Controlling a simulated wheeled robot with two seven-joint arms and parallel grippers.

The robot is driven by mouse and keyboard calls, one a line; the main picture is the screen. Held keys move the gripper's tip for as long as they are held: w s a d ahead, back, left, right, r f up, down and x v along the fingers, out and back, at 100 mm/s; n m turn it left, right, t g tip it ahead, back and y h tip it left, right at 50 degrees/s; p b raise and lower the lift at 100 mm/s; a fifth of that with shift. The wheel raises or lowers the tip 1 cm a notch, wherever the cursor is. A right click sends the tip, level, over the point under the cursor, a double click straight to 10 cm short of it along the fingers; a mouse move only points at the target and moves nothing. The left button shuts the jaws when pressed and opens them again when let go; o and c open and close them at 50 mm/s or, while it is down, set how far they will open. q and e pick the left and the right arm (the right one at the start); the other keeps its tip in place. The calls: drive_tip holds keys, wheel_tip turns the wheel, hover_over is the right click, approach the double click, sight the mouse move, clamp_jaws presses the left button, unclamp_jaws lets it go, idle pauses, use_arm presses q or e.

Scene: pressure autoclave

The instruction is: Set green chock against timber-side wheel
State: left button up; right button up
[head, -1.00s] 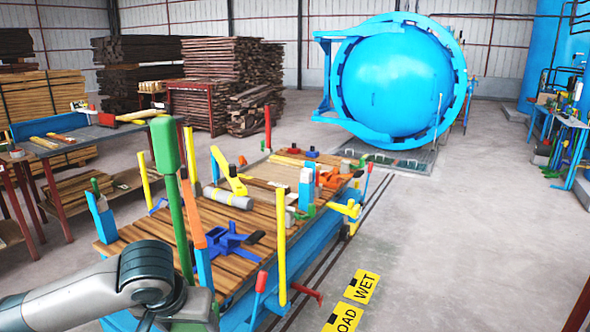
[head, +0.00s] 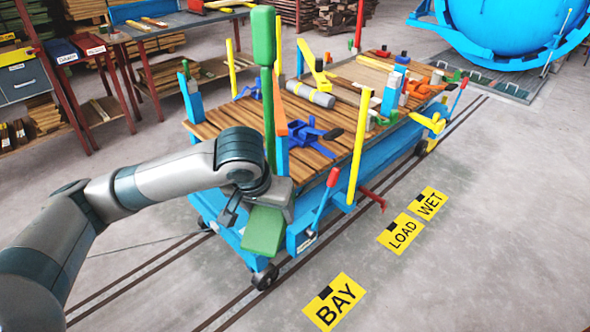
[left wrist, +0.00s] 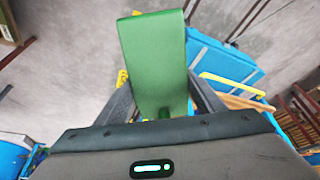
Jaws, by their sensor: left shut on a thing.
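The green chock (head: 263,232) is held in my left gripper (head: 257,208), beside the near end of the blue cart (head: 330,195) and above the floor. In the left wrist view the chock (left wrist: 155,58) is a long green block between the two fingers (left wrist: 160,105). Near the cart's close end, one dark wheel (head: 265,277) stands on the right rail. Another wheel (head: 204,224) shows partly at the left, on the side toward the timber racks. The chock is apart from both wheels. My right gripper is out of view.
A tall green-handled lever (head: 263,38) and a red-handled lever (head: 325,205) rise at the cart's near end. Floor rails (head: 150,270) run under the cart. Yellow signs (head: 335,301) lie on clear floor at right. A workbench (head: 165,28) stands at left.

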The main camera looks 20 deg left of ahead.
use_arm(q)
drive_tip(key=s+f, duration=0.3)
drive_tip(key=f, duration=0.8)
drive_tip(key=shift+s+f, duration=0.15)
drive_tip(key=shift+s, duration=0.05)
drive_tip(key=shift+a, duration=0.1)
